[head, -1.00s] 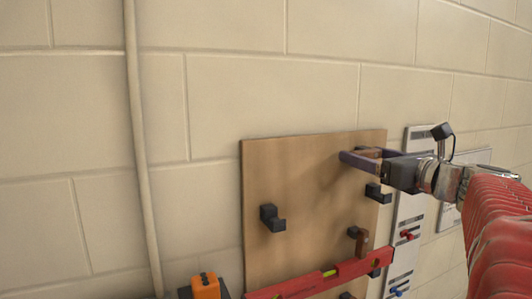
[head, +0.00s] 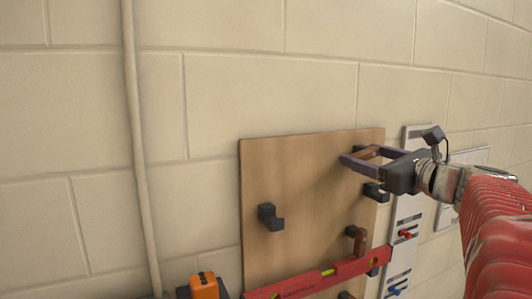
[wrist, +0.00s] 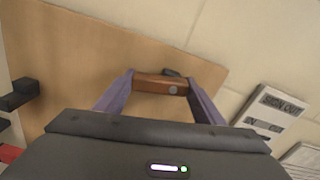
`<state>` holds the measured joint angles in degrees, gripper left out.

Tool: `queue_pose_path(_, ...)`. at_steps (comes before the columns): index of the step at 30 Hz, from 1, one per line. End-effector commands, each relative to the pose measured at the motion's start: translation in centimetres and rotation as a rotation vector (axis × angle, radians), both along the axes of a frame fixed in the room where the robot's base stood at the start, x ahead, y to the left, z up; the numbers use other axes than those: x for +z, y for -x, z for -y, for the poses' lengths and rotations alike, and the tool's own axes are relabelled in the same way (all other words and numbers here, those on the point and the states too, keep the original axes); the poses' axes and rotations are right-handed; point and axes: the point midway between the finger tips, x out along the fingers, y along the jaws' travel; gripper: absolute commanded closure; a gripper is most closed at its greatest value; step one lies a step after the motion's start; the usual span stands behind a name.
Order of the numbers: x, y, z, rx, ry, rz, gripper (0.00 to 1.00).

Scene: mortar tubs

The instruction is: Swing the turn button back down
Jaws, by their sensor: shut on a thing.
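The brown wooden turn button (head: 367,154) is at the upper right of the plywood board (head: 300,170), on a dark mount. It lies roughly sideways in the head view. My gripper (head: 361,157) has its purple fingers at the button's two ends. The wrist view shows the button (wrist: 160,84) spanning between the fingertips (wrist: 160,88), with a round grey spot near its right end. My gripper is shut on it. Part of the mount behind it is hidden.
Black hooks stand out from the board at left (head: 270,217) and just below my gripper (head: 376,192). Another brown piece (head: 360,239) sits lower, above a red level (head: 320,276). A white sign panel (head: 407,215) is to the right. The wall above is clear.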

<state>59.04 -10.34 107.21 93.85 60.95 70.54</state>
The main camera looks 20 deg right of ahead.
Motion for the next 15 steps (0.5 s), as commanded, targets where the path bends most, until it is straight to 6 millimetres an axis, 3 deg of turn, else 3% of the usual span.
queue_pose_path(14,-0.17,0.02,0.02,0.001,0.071,0.001,0.6)
queue_pose_path(15,-0.17,0.02,0.02,0.001,0.07,0.001,0.36)
